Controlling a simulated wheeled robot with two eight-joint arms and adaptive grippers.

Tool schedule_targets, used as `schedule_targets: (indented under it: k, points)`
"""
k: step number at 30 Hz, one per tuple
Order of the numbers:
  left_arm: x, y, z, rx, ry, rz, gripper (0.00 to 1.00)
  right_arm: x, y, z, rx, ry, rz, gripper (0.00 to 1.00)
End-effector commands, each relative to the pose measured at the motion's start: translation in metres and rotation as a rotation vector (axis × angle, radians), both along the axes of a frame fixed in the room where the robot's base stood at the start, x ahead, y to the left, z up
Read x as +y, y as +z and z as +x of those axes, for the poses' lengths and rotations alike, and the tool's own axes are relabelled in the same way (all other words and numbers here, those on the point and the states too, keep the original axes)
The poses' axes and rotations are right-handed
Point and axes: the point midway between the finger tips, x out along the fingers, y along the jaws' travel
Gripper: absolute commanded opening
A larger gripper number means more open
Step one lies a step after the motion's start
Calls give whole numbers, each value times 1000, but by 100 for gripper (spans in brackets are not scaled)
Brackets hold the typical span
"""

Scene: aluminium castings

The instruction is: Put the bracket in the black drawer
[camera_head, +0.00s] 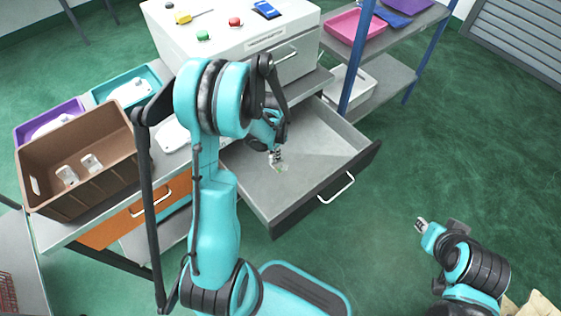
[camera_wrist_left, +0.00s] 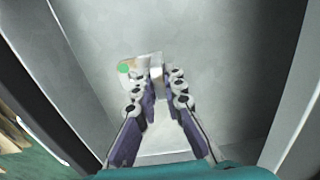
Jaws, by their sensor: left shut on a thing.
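The black drawer (camera_head: 300,211) stands pulled open in the head view, with a dark front, a bar handle and a bare grey floor. My left gripper (camera_head: 276,157) reaches down inside it. In the left wrist view the left gripper (camera_wrist_left: 160,88) is shut on the bracket (camera_wrist_left: 141,70), a small pale metal piece with a green dot. The bracket is over the drawer floor; I cannot tell whether it touches it. Part of the bracket is hidden by the fingers. My right gripper (camera_head: 421,225) is away from the drawer at the right; its fingers are too small to judge.
A brown crate (camera_head: 75,150) with pale castings stands at the left, beside a purple tray (camera_head: 45,116) and a teal tray (camera_head: 126,87). An orange drawer front (camera_head: 120,222) is below. A blue-posted shelf (camera_head: 395,75) with a pink tray (camera_head: 355,27) stands behind.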

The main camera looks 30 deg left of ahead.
Motion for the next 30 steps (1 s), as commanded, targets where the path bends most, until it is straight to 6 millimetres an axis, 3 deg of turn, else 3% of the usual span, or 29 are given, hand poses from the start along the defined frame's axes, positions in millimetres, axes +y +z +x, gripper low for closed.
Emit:
schedule_targets:
  k: [6,16,28,29,30]
  points:
    - [-1,-44,0,0,1,0,0,0,-22,0,0,0,0,28]
    - [-1,-85,1,0,2,0,0,0,-41,0,0,0,0,28]
    - [-1,-89,1,0,2,0,0,0,-39,0,0,0,0,28]
    - [-1,-89,1,0,2,0,17,0,-39,0,0,0,0,28]
    - [-1,-88,1,0,2,0,28,0,-39,0,0,0,0,28]
